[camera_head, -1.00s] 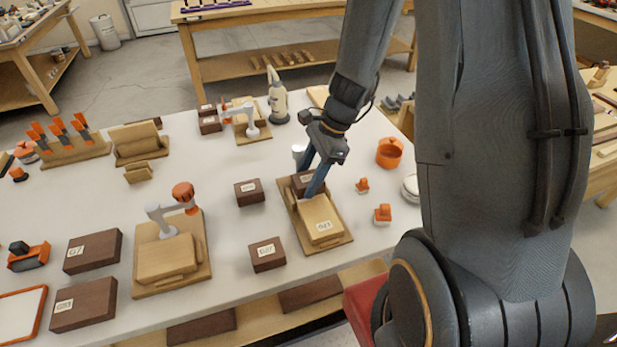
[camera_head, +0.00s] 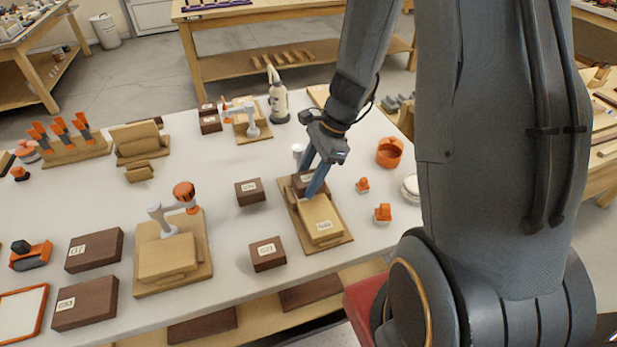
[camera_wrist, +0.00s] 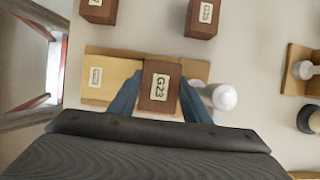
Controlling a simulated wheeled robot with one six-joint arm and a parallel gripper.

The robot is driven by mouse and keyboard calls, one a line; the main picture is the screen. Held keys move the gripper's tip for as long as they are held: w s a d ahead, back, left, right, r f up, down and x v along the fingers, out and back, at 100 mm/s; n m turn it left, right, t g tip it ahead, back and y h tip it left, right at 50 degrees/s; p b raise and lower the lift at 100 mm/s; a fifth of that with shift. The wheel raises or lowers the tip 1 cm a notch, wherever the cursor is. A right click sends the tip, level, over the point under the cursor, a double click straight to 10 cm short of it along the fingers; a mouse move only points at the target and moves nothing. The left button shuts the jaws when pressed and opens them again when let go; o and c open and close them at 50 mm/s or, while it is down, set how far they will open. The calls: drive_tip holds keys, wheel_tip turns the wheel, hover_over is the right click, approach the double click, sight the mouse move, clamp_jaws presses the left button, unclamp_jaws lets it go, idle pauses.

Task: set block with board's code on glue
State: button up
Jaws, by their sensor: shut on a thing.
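My gripper (camera_head: 309,178) is shut on a dark brown block (camera_head: 301,181), which shows label G23 in the wrist view (camera_wrist: 159,87). The block is over the far part of a wooden board (camera_head: 345,228). I cannot tell whether it touches the board. A light wooden block (camera_head: 318,212) with a white code label (camera_head: 324,225) lies on the near part; its code is too small to read surely. No glue is clearly visible on the board; the held block and fingers hide part of it. A white nozzle bottle (camera_head: 278,97) stands at the back.
Loose brown labelled blocks stand left of the board, one nearer (camera_head: 267,255) and one farther (camera_head: 248,192). A white cylinder (camera_wrist: 222,97) stands at the board's far end.

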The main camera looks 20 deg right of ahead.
drive_tip(key=shift+f, duration=0.45)
idle(0.8)
drive_tip(key=shift+s+f, duration=0.15)
drive_tip(key=shift+f, duration=0.05)
idle(0.7)
drive_tip(key=o, duration=1.6)
drive_tip(key=shift+s+f, duration=0.1)
drive_tip(key=shift+s, duration=0.05)
drive_tip(key=shift+c, duration=0.2)
drive_tip(key=shift+w+r+p, duration=0.15)
drive_tip(key=shift+r+p, duration=0.85)
drive_tip(key=shift+r, duration=0.15)
drive_tip(key=shift+w+r+p, duration=0.1)
drive_tip(key=shift+r+p, duration=0.9)
drive_tip(key=shift+r, duration=0.1)
drive_tip(key=shift+r+p, duration=1.4)
drive_tip(key=shift+r, duration=0.05)
